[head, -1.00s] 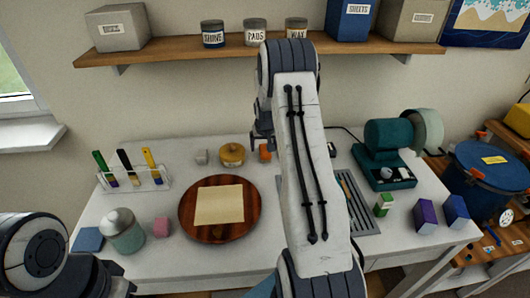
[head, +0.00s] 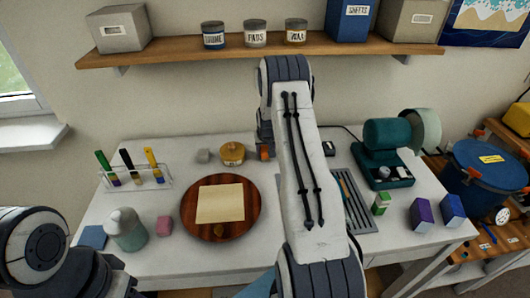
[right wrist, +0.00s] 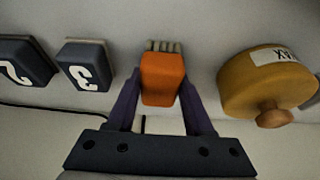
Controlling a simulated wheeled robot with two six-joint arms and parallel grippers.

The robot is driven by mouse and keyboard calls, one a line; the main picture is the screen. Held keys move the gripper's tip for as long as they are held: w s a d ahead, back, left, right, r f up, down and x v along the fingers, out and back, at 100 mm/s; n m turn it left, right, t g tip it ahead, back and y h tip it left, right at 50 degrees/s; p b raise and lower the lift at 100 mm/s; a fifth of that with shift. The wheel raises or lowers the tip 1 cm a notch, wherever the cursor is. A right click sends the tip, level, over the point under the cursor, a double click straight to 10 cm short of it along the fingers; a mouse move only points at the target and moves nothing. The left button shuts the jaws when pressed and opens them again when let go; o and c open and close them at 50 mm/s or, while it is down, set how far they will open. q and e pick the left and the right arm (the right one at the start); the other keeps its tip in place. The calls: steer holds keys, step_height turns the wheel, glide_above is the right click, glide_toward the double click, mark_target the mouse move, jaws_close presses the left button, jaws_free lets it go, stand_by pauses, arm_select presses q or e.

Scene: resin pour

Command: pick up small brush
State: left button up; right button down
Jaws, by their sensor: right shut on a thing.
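The small brush (right wrist: 162,78) has an orange block body and short pale bristles at its far end in the right wrist view. My right gripper (right wrist: 161,92) is shut on its orange body, with one purple finger on each side. In the head view the brush (head: 264,153) shows as a small orange patch at the back of the white table. My right gripper (head: 264,140) is just above it, partly hidden by my own arm. I cannot tell whether the brush touches the table. My left arm is at the lower left, with its gripper (head: 112,280) only partly visible.
A yellow lidded pot (right wrist: 262,85) stands close to the right of the brush in the wrist view, and dark numbered blocks (right wrist: 84,66) lie to the left. A round wooden board (head: 190,222) is in front. The shelf (head: 170,50) hangs above the table's back.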

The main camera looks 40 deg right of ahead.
mark_target(266, 147)
steer(key=shift+r, duration=0.15)
steer(key=shift+r+b, duration=0.4)
steer(key=shift+r, duration=0.2)
steer(key=r, duration=0.1)
steer(key=r+b, duration=0.1)
steer(key=shift+s+d+r, duration=0.1)
steer(key=shift+d+r, duration=0.1)
steer(key=shift+r, duration=0.2)
steer(key=s+d+r+b, duration=0.3)
steer(key=s+d+r, duration=0.3)
steer(key=s+d, duration=0.1)
steer(key=shift+s+d+r, duration=0.25)
steer(key=shift+s+r, duration=0.15)
steer(key=shift+s, duration=0.3)
